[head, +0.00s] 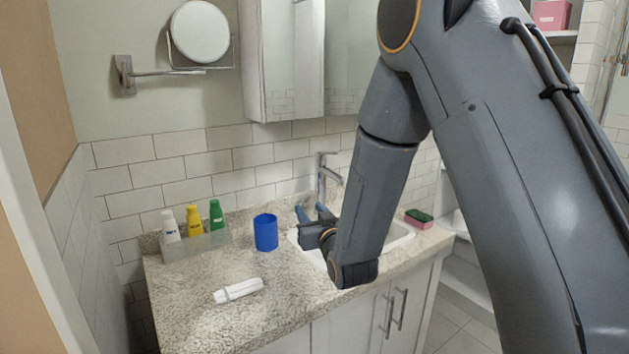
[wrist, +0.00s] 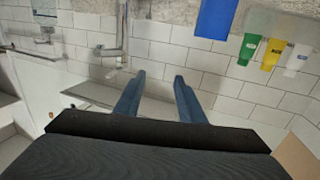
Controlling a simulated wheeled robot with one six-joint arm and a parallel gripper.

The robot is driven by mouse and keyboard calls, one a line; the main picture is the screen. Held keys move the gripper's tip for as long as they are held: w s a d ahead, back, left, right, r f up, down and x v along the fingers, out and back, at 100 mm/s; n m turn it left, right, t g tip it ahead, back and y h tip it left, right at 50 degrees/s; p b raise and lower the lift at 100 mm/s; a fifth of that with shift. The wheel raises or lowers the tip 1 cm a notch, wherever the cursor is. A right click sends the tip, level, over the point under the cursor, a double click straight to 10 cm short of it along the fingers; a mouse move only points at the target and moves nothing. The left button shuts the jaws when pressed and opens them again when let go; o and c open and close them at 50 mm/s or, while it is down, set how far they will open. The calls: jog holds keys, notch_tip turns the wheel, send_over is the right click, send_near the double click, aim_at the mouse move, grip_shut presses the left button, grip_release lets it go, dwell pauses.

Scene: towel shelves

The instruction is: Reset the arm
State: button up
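My gripper (head: 309,210) is over the sink in the head view, near the faucet and to the right of the blue cup. Its two blue fingers also show in the wrist view (wrist: 160,76), apart with nothing between them. My arm comes in from the right and hides part of the sink and counter.
A blue cup (head: 266,232) stands left of the sink (head: 398,238), which has a faucet (head: 328,180). White (head: 170,226), yellow (head: 194,221) and green (head: 216,215) bottles stand in a clear tray. A sponge (head: 419,218) is right.

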jog(key=s+d+f+m+g+h+b, duration=0.2)
jog(key=s+d+f+g+h, duration=0.3)
jog(key=s+d+f+g, duration=0.6)
jog(key=s+d+f+m+g+b, duration=0.1)
jog(key=s+d, duration=0.3)
jog(key=s, duration=0.7)
jog(key=s+d+f+g, duration=0.1)
jog(key=s+d+g, duration=0.3)
jog(key=s, duration=0.8)
jog(key=shift+d+m+g+h+b, duration=0.3)
jog(key=shift+d+m+h+b, duration=0.1)
jog(key=shift+d, duration=0.25)
